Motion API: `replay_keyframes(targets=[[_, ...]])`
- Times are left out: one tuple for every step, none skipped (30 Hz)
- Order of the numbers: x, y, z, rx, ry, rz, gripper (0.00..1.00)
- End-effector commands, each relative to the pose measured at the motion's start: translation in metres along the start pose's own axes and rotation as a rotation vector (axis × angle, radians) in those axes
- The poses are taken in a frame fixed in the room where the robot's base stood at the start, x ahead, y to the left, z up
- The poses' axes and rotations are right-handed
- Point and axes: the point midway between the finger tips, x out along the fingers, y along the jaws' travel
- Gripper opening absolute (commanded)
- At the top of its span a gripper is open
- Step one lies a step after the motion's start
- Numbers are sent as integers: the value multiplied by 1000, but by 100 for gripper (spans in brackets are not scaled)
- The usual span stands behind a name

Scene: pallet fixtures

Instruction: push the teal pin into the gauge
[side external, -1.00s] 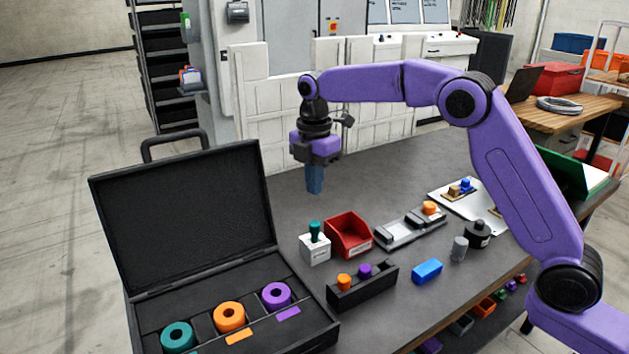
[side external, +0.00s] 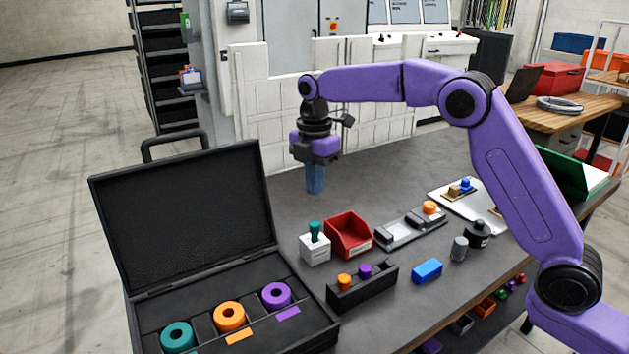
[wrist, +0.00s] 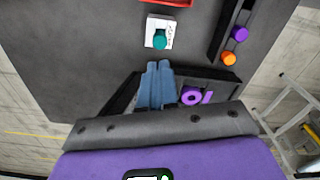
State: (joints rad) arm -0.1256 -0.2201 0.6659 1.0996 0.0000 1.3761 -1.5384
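The teal pin (side external: 315,231) stands upright in the top of the white gauge block (side external: 315,250), with its wide head and part of its stem above the block. In the wrist view the teal pin (wrist: 160,40) shows near the top centre, on the white gauge (wrist: 161,24). My gripper (side external: 314,190) hangs above the table, behind and higher than the gauge, apart from it. In the wrist view its blue fingers (wrist: 158,66) lie side by side, close together, with nothing seen between them.
A red bin (side external: 349,236) stands right beside the gauge. A black holder (side external: 362,288) with orange and purple pins is in front. An open black case (side external: 290,345) with coloured rings is at front left. The table behind the gauge is clear.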

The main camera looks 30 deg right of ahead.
Motion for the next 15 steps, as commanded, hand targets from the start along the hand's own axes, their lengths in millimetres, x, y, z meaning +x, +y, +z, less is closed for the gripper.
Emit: replay_keyframes(targets=[[0, 0, 0, 0, 0, 0, 0], [0, 0, 0, 0, 0, 0, 0], [0, 0, 0, 0, 0, 0, 0], [0, 0, 0, 0, 0, 0, 0], [0, 0, 0, 0, 0, 0, 0], [0, 0, 0, 0, 0, 0, 0], [0, 0, 0, 0, 0, 0, 0], [1, 0, 0, 0, 0, 0, 0], [2, 0, 0, 0, 0, -1, 0], [3, 0, 0, 0, 0, -1, 0], [5, 0, 0, 0, 0, -2, 0], [8, 0, 0, 0, 0, -3, 0], [10, 0, 0, 0, 0, -3, 0], [12, 0, 0, 0, 0, -2, 0], [14, 0, 0, 0, 0, -2, 0]])
